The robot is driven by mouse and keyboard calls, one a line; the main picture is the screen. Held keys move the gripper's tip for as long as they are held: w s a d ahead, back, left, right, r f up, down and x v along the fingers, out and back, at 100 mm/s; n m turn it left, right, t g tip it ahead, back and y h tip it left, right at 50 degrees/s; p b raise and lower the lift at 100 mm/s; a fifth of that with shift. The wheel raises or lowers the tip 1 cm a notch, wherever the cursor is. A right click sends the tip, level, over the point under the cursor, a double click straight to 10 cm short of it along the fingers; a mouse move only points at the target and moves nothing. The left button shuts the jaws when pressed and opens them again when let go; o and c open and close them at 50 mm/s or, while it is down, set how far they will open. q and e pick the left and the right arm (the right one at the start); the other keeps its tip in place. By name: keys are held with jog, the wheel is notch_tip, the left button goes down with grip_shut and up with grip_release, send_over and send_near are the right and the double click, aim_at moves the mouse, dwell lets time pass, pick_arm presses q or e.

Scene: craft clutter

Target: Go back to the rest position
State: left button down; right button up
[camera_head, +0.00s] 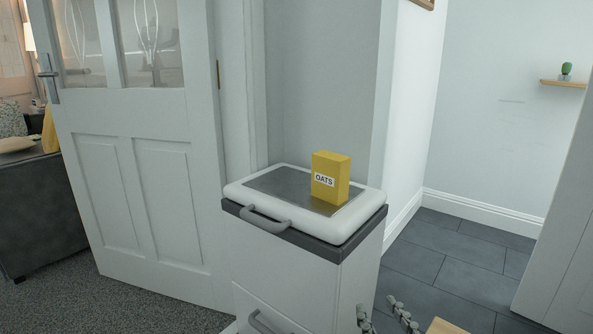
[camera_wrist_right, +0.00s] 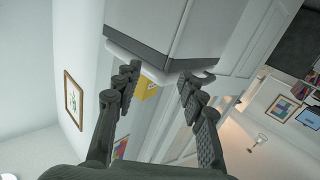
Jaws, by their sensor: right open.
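My right gripper (camera_head: 378,306) shows only by its grey fingertips at the bottom edge of the head view, in front of and below the cabinet top. In the right wrist view its two dark fingers (camera_wrist_right: 157,83) stand well apart, with nothing held between them. A yellow oats box (camera_head: 329,180) stands upright on the cabinet's metal-topped white lid, apart from the gripper. The box (camera_wrist_right: 148,90) also shows beyond the fingers in the right wrist view, which is upside down. My left gripper is not in view.
The white cabinet (camera_head: 301,283) has a grey handle (camera_head: 264,220) on its lid. A white panelled door (camera_head: 148,180) stands to its left. A wooden surface (camera_head: 446,326) shows at the bottom edge. Dark tiled floor (camera_head: 450,255) lies open to the right.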

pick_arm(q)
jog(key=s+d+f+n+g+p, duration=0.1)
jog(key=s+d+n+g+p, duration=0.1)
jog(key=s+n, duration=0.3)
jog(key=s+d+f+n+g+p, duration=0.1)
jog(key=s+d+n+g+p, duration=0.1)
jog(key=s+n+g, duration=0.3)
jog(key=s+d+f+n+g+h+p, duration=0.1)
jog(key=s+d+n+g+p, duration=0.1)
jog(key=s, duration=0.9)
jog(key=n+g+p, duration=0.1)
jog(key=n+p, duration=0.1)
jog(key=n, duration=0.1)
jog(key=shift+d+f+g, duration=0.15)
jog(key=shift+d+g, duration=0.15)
pick_arm(e)
jog(key=s+d+f+g+h, duration=0.1)
jog(key=s+d+f+g, duration=0.3)
jog(key=s+f, duration=0.2)
jog(key=s+d+f+m+g+h, duration=0.1)
jog(key=s+d+f+g+h, duration=0.1)
jog(key=s+d+f+g, duration=0.2)
jog(key=s+d+f+g+h, duration=0.2)
jog(key=s+d+f+g, duration=0.2)
jog(key=s+f, duration=0.5)
jog(key=shift+s+f+m+g, duration=0.3)
jog(key=shift+s+m+g, duration=0.15)
jog(key=shift+g, duration=0.45)
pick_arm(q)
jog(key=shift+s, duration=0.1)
